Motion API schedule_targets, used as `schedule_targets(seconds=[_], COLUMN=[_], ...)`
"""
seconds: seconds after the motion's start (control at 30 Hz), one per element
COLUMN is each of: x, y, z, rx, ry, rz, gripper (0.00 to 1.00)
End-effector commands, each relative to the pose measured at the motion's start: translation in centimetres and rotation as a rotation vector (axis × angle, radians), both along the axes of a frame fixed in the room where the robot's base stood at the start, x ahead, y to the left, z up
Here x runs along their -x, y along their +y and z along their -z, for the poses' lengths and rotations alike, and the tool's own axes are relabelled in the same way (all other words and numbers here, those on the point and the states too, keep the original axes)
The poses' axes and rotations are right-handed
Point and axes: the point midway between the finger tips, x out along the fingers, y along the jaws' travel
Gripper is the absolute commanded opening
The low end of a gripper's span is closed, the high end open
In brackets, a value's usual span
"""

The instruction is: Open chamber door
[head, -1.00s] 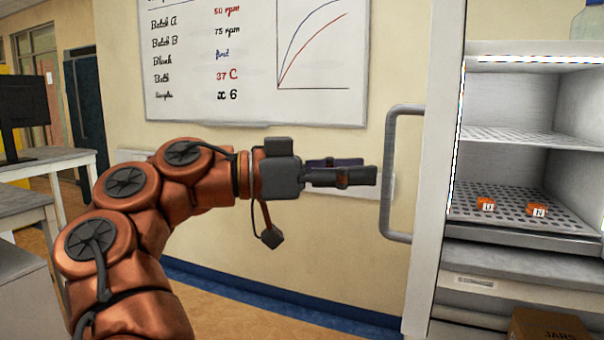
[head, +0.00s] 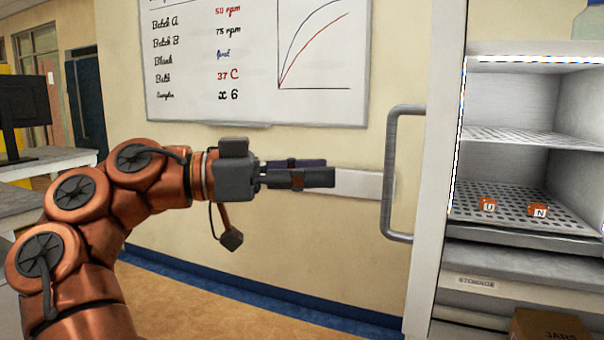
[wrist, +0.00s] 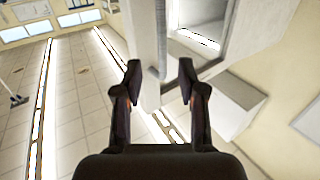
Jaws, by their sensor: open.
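The chamber (head: 484,255) stands at the right in the head view, its lit interior and perforated shelves showing. I cannot tell whether I see in through glass or an open front. A grey upright handle (head: 389,175) sticks out leftward from the pale door frame (head: 436,170). My gripper (head: 334,172) is open and empty, pointing right at about the handle's middle height. A clear gap separates its fingertips from the handle. In the wrist view, the handle (wrist: 158,45) appears ahead, between the directions of the two open fingertips (wrist: 160,75).
A cardboard box (head: 550,326) stands below the chamber. A whiteboard (head: 255,60) hangs behind my arm. Benches (head: 45,162) stand at the left.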

Motion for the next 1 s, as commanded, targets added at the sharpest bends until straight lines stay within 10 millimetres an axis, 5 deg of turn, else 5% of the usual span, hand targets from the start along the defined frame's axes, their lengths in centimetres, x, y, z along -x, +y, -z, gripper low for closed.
schedule_targets(seconds=[0.73, 0.87, 1.0], x=[0.1, 1.7, 5.0], y=[1.0, -0.7, -5.6], z=[-0.1, -2.0, -5.7], rx=[-0.003, -0.057, -0.171], ry=[0.001, -0.029, -0.081], rz=[-0.009, -0.038, -0.092], gripper=[0.40, 0.40, 0.40])
